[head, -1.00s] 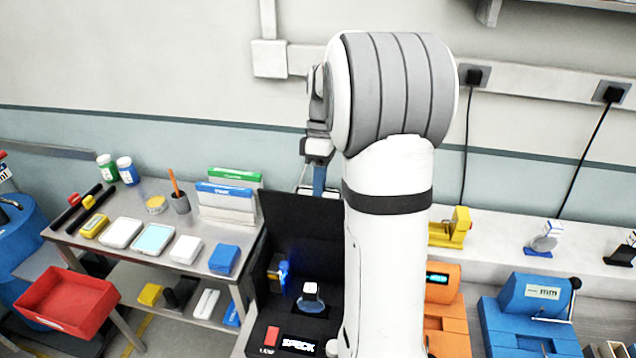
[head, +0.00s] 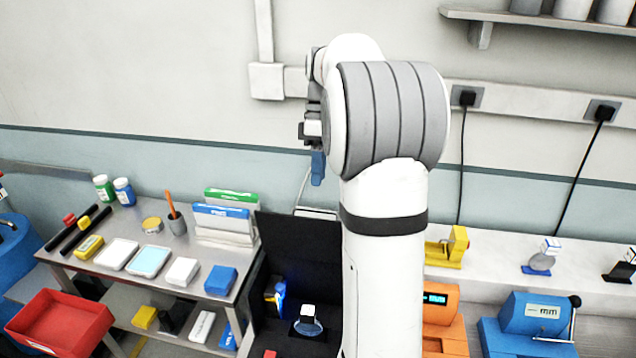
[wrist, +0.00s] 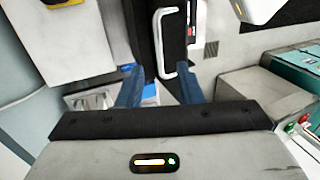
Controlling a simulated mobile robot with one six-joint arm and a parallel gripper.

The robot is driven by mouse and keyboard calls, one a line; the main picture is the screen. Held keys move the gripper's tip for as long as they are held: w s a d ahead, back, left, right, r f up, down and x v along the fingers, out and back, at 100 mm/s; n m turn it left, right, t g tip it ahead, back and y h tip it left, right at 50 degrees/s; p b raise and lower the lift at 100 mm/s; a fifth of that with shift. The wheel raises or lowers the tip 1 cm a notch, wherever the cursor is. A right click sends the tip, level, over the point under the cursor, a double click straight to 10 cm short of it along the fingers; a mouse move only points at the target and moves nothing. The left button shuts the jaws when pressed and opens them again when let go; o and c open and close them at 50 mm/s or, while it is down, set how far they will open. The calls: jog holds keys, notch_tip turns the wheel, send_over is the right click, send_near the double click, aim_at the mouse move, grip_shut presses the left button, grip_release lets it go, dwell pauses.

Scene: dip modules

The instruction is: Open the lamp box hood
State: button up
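The black lamp box (head: 290,262) stands below my arm in the head view, its dark panel upright at the back. Its front and inside show, with a watch on a stand (head: 308,320) and a blue-lit item inside; my arm hides its right side. I cannot tell which panel is the hood. In the wrist view a white bar handle (wrist: 163,45) sits on a dark panel (wrist: 145,30), beyond my fingertips. My gripper (head: 318,168) is above the box in front of the wall; the wrist view shows its blue fingers (wrist: 160,85) apart with nothing clearly held between them.
A metal cart (head: 215,285) with folders, bottles and small boxes stands left of the box. A red bin (head: 60,325) is at the lower left. Orange (head: 440,305) and blue (head: 535,320) devices stand on the right bench. A wall shelf (head: 540,18) is at the upper right.

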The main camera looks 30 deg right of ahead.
jog(key=shift+c, duration=0.3)
jog(key=shift+r, duration=0.1)
jog(key=shift+c, duration=0.7)
jog(key=shift+w+d+r+m, duration=0.1)
jog(key=shift+r+m, duration=0.05)
jog(key=shift+m, duration=0.4)
jog(key=shift+w+r+m, duration=0.1)
jog(key=shift+r+m, duration=0.05)
jog(key=shift+m, duration=0.4)
jog(key=c, duration=0.3)
jog(key=m, duration=0.1)
jog(key=r+m+t, duration=0.1)
jog(key=m, duration=0.1)
jog(key=shift+d+m+h, duration=0.1)
jog(key=shift+m+h, duration=0.2)
jog(key=shift+h, duration=0.1)
grip_shut()
notch_tip(320, 180, up, 4)
jog(key=d+m+t+h, duration=0.1)
jog(key=m+t+h, duration=0.1)
jog(key=m, duration=1)
notch_tip(320, 180, down, 11)
jog(key=s+a, duration=0.1)
jog(key=shift+s+a+f+b, duration=0.2)
jog(key=shift+a+b, duration=0.1)
jog(key=shift+a, duration=0.1)
